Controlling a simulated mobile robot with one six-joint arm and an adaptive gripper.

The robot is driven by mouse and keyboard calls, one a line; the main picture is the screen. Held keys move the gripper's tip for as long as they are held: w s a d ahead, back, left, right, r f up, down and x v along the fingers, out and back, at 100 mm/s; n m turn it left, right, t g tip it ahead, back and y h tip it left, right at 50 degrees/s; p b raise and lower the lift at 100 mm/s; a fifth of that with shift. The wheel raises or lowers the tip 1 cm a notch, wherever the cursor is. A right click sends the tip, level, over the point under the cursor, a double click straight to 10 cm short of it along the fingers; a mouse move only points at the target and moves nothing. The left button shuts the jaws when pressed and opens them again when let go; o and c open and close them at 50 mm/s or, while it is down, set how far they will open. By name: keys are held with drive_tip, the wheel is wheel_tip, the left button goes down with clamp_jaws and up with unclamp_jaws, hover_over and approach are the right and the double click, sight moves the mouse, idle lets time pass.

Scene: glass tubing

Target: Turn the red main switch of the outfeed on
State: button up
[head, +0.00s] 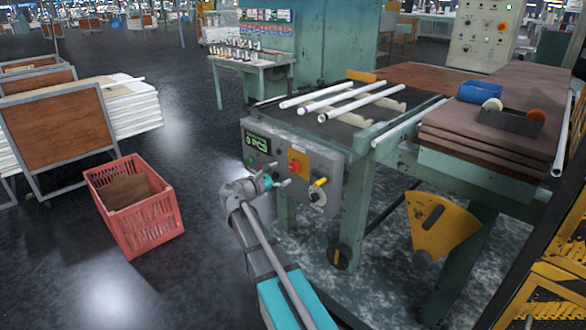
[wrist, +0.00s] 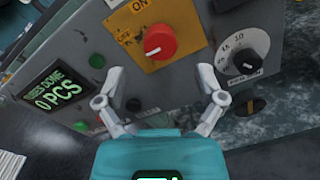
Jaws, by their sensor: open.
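The red main switch (wrist: 174,42) is a round knob on a yellow plate (wrist: 185,15) on the grey control panel. A white mark shows on its lower left side. An "ON" label is at the plate's top; another label at its left is partly readable. In the head view the red switch (head: 294,167) is small, near the panel's middle. My gripper (wrist: 159,72) is open and empty, its fingers spread below and to either side of the knob, with no contact visible. In the head view my gripper (head: 278,174) is in front of the panel's lower part.
The panel also has a green-lit counter display (wrist: 58,91), small buttons and a black dial (wrist: 245,53). White tubes (head: 330,100) lie on the machine above. A red crate (head: 150,225) stands on the floor to the left. The floor between is clear.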

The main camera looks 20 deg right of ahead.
sight(292, 168)
drive_tip(key=shift+x, duration=2.85)
drive_tip(key=c, duration=1.2)
drive_tip(key=shift+o, duration=0.2)
